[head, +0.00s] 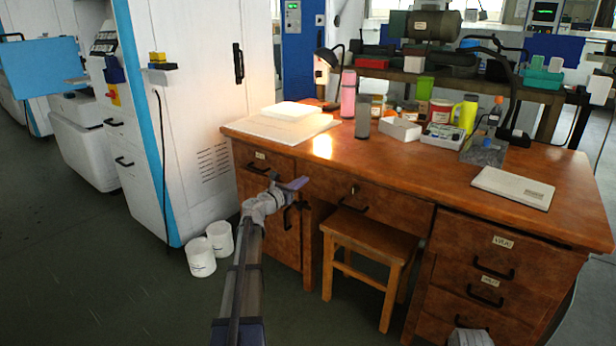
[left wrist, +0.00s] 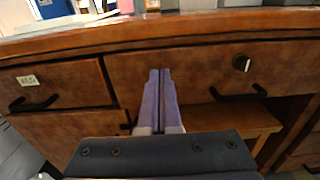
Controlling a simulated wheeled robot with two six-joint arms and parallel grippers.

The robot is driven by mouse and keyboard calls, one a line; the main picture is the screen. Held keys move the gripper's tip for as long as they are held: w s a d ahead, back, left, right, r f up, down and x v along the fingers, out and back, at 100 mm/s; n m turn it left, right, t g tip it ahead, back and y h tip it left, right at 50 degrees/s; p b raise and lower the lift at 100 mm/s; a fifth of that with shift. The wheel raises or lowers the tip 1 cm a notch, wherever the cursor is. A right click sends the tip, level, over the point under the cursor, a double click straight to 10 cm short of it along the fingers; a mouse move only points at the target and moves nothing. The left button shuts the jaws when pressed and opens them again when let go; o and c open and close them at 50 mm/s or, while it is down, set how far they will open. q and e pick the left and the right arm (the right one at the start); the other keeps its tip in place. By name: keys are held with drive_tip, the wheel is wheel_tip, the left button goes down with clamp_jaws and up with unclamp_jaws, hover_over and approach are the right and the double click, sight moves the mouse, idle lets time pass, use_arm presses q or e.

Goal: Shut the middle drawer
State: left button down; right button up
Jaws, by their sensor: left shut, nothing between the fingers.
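The middle drawer (head: 345,190) is the wide wooden drawer under the desk top, above the stool. It has a lock and a dark bow handle; in the left wrist view its front (left wrist: 205,72) fills the centre and right. I cannot tell how far it stands out, if at all. My left gripper (head: 296,184) has purple fingers, shut together and empty, in front of the left part of this drawer. In the left wrist view the fingertips (left wrist: 160,72) overlap the drawer front, left of the lock and handle; contact is unclear.
The desk top (head: 400,175) holds bottles, boxes and a closed laptop-like slab (head: 513,187). A wooden stool (head: 370,232) stands under the middle drawer. Labelled drawers flank it: left (head: 262,170), right (head: 500,240). White buckets (head: 220,238) stand on the floor at left.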

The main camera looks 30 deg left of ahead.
use_arm(q)
drive_tip(key=s, duration=0.6)
drive_tip(key=shift+a, duration=0.35)
drive_tip(key=shift+s, duration=0.1)
drive_tip(key=s+d+f+m+g+h, duration=0.2)
drive_tip(key=d+f+m+g, duration=0.2)
drive_tip(key=d+m, duration=0.55)
drive_tip(key=s+d+f+m+g+h+p, duration=0.1)
drive_tip(key=s+d+f+m+g+h, duration=0.2)
drive_tip(key=d, duration=1.2)
drive_tip(key=s+d+f+m+g+h, duration=0.1)
drive_tip(key=d+f+m+g, duration=0.5)
drive_tip(key=d, duration=0.7)
drive_tip(key=s+d+f+m+g+y, duration=0.3)
drive_tip(key=s+d+f+m, duration=0.2)
drive_tip(key=s+d+m, duration=0.55)
drive_tip(key=s+f+m+g+y+p, duration=0.1)
drive_tip(key=s+f+m+g+y, duration=0.1)
drive_tip(key=s+m+y, duration=0.65)
drive_tip(key=s+r+h+p, duration=0.1)
drive_tip(key=s+r+p, duration=0.1)
drive_tip(key=r+p, duration=1.7)
drive_tip(key=s+r+m+h+p, duration=0.1)
drive_tip(key=s+r+p, duration=0.1)
drive_tip(key=r+p, duration=1.7)
drive_tip(key=shift+s+d+r+h, duration=0.2)
drive_tip(key=shift+h, duration=0.15)
